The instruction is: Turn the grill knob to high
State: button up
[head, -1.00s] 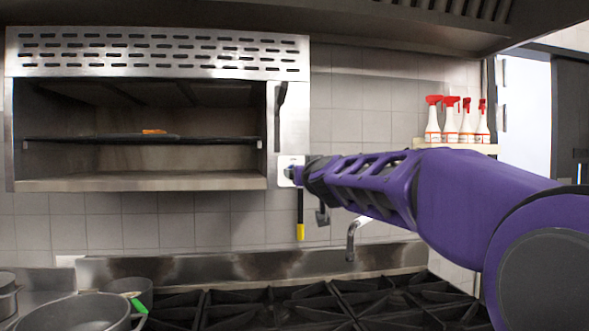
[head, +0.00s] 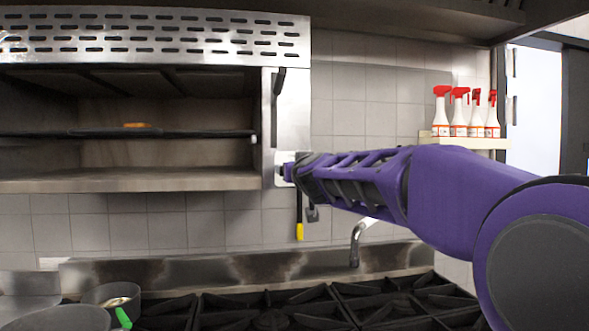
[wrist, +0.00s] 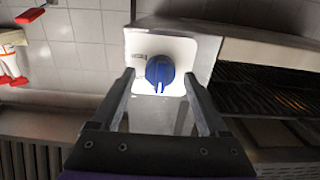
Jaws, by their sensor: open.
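The grill knob (wrist: 160,72) is a round blue dial on a white square plate, seen in the wrist view. The grill (head: 150,182) is the steel open-fronted unit on the wall at the left of the head view, with the plate at its lower right corner. My gripper (wrist: 158,82) is open in the wrist view, with one finger on each side of the knob. Whether the fingers touch the knob, I cannot tell. In the head view my gripper (head: 284,170) is at the plate, and the knob is mostly hidden there by my gripper and arm.
Orange food (head: 137,125) lies on the grill's rack. A yellow-tipped black handle (head: 299,231) and a faucet (head: 361,240) are below my arm. The stove grates (head: 270,305) and pots (head: 112,296) are lower. Red-topped spray bottles (head: 459,112) stand on a right shelf.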

grip_shut()
jog(key=shift+m, duration=0.3)
jog(key=m+b, duration=0.1)
jog(key=m, duration=1)
jog(key=m+b, duration=0.1)
jog(key=m, duration=1.1)
jog(key=shift+d+f+b, duration=0.15)
jog(key=shift+f+b, duration=0.05)
jog(key=shift+b, duration=0.1)
jog(key=shift+m, duration=0.3)
dwell(0.3)
